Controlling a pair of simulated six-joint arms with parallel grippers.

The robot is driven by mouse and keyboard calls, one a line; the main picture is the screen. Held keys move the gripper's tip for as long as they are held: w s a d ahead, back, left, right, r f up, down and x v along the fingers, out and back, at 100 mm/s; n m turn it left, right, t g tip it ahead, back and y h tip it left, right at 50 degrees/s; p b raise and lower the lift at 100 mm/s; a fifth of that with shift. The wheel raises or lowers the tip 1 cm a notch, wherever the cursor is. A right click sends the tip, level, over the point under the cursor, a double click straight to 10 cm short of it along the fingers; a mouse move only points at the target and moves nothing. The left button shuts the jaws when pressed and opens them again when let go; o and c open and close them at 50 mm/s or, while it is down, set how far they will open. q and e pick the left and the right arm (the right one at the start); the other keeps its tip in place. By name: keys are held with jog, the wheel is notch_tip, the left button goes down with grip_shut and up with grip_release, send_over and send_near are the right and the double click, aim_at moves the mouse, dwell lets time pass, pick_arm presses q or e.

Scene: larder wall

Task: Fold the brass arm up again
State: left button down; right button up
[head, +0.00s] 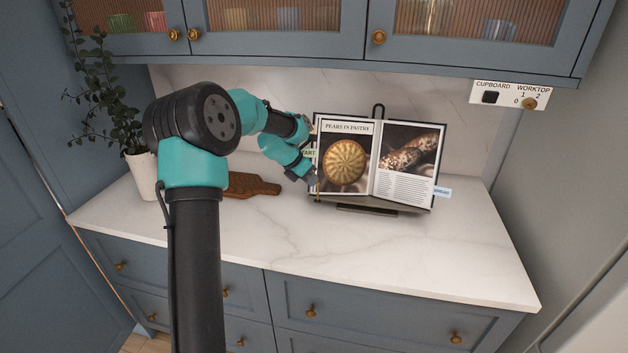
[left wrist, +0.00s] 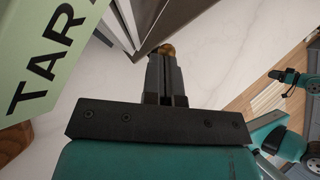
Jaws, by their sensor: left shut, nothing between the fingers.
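An open cookbook (head: 375,160) stands on a dark stand (head: 368,209) on the worktop. A thin brass piece (head: 317,188), which looks like the brass arm, shows at the book's lower left edge, partly hidden by my left gripper (head: 312,181). In the left wrist view a rounded brass end (left wrist: 167,49) shows just beyond the tips of my left gripper (left wrist: 167,62). The left fingers are shut with nothing between them; I cannot tell whether they touch the brass. A teal and dark arm end, seemingly my right gripper (left wrist: 287,76), shows small at the right; its fingers are unclear.
A green tab lettered "TAR" (left wrist: 50,50) sits close to the left gripper. A blue tab (head: 442,192) sticks out at the book's right. A wooden board (head: 252,185) and a potted plant (head: 144,173) stand left. The front worktop (head: 300,240) is clear.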

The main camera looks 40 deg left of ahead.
pick_arm(q)
jog(key=shift+r, duration=0.15)
jog(key=shift+r, duration=0.65)
dwell(0.4)
jog(key=s+f+v, duration=0.1)
jog(key=s+v, duration=0.1)
jog(key=v, duration=1.1)
jog(key=shift+a+f, duration=0.2)
jog(key=shift+f, duration=0.1)
